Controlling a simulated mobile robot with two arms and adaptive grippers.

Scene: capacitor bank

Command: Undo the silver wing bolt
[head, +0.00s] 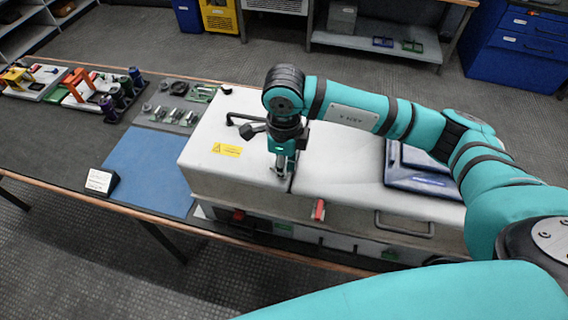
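The capacitor bank is a long white cabinet (215,168) lying on the bench, with a yellow warning label (226,150) on its top. My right gripper (281,172) points down at the cabinet's top near its front edge, by the seam between the two lid sections. Small grey metal shows at its fingertips, too small to tell whether it is the silver wing bolt. The gripper body and fingers cover that spot, and I cannot tell whether they are closed on anything. My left gripper is out of view.
The mat is clear.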

